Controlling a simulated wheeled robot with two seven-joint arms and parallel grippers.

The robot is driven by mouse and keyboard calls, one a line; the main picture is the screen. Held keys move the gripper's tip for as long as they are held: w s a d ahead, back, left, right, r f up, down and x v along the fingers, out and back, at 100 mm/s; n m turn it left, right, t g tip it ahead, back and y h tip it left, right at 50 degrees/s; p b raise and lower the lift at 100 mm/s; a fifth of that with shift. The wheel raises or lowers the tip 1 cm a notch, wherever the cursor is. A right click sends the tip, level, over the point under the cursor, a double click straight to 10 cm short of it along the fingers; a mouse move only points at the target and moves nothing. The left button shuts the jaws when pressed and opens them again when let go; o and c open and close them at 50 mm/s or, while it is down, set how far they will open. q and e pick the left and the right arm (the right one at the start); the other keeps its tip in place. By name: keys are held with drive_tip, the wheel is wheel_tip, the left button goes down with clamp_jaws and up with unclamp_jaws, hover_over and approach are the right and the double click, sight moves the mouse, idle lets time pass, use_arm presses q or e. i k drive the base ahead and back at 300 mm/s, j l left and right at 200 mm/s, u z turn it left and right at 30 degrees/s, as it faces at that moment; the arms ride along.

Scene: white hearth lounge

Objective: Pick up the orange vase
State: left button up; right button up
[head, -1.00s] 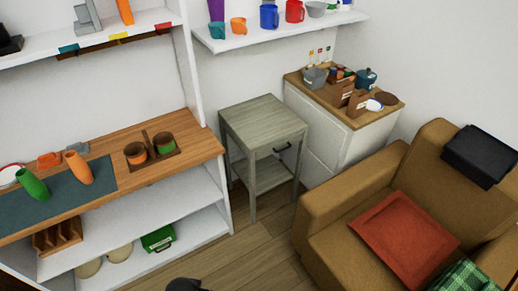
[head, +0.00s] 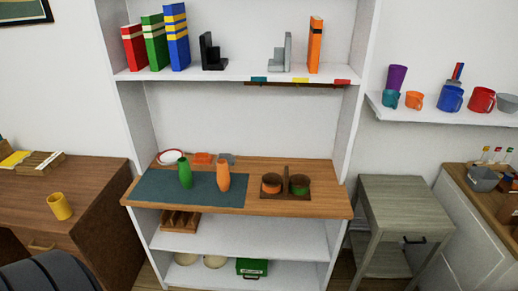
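The orange vase (head: 223,175) stands upright on the right part of a dark teal mat (head: 205,197) on the wooden counter of the white shelf unit. A green vase (head: 185,173) stands to its left on the same mat. Neither of my grippers shows in the head view.
A wooden caddy with two round pots (head: 285,186) sits right of the mat. A grey-green side table (head: 405,205) stands right of the unit, a brown desk (head: 85,195) left.

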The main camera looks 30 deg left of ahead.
sight(223, 179)
drive_tip(key=u, duration=1.3)
